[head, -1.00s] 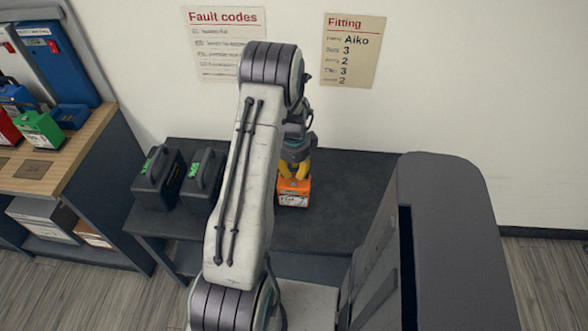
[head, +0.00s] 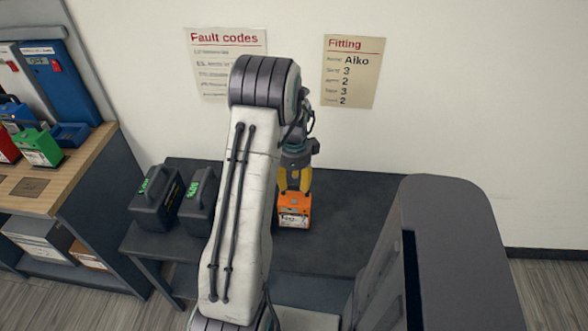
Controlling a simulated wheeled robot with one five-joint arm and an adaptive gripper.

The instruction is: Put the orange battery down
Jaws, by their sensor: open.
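The orange battery (head: 294,212) stands upright on the dark table (head: 345,215), to the right of my arm in the head view. It has a white label on its front. My gripper (head: 294,186), with yellow fingers, is directly above the battery at its top. The jaws are open, with the fingers still close around the battery's top; I cannot tell whether they touch it. My arm hides part of the table to the left of the battery.
Two dark cases with green displays, one (head: 157,198) left of the other (head: 200,202), stand at the table's left. A wooden bench (head: 75,172) with green, red and blue batteries is further left. The table right of the orange battery is clear.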

